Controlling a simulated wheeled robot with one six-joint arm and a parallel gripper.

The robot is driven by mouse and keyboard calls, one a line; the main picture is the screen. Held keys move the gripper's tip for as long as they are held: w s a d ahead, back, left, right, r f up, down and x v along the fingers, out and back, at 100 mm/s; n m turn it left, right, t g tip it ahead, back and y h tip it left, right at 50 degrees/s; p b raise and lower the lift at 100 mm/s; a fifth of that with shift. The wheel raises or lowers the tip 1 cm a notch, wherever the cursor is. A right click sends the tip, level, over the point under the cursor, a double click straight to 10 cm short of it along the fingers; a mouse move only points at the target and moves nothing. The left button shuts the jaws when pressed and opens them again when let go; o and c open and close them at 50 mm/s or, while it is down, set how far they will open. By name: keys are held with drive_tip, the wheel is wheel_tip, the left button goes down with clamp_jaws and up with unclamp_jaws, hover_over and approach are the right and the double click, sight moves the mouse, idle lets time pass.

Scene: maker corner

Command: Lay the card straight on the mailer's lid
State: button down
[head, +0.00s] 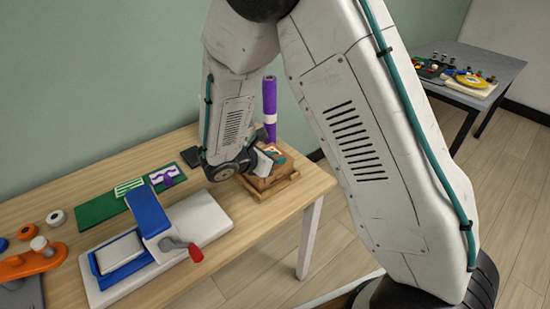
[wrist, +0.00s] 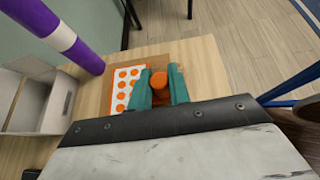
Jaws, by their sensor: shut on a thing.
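The card (wrist: 122,85), white with orange dots, shows left of the fingers in the wrist view, its right part hidden by them. It is over the brown mailer (wrist: 150,62), its edges looking roughly in line with the mailer's. I cannot tell whether it touches the lid. My gripper (wrist: 160,88) has teal fingers shut on an upright orange knob (wrist: 159,80) that seems to belong to the card. In the head view my gripper (head: 272,155) is right over the mailer (head: 267,186) at the table's right end, hiding much of its top.
A purple roll (head: 269,105) stands close behind the mailer. A blue and white press (head: 150,225), a green mat (head: 100,208) and a dark flat object (head: 191,156) lie to the left. The table's right edge is close to the mailer. A grey side table (head: 480,62) stands far right.

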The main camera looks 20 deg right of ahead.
drive_tip(key=shift+f, duration=0.5)
drive_tip(key=c, duration=1.2)
unclamp_jaws()
drive_tip(key=shift+c, duration=0.2)
drive_tip(key=shift+a, duration=0.1)
drive_tip(key=v, duration=0.8)
drive_tip(key=s+d+r+m+g+y, duration=0.1)
drive_tip(key=s+d+r+m+y, duration=0.2)
drive_tip(key=s+r+m, duration=0.3)
drive_tip(key=s+d+r+m+g+y, duration=0.1)
drive_tip(key=s+d+r+m+y, duration=0.2)
drive_tip(key=s+r+m, duration=0.4)
drive_tip(key=s+d+r+m+g+y, duration=0.1)
drive_tip(key=s+d+r+m+y, duration=0.3)
drive_tip(key=s+m, duration=0.5)
drive_tip(key=s+r+y, duration=0.1)
drive_tip(key=s+r, duration=0.1)
drive_tip(key=s, duration=0.3)
drive_tip(key=shift+s+r, duration=0.25)
drive_tip(key=shift+r, duration=0.05)
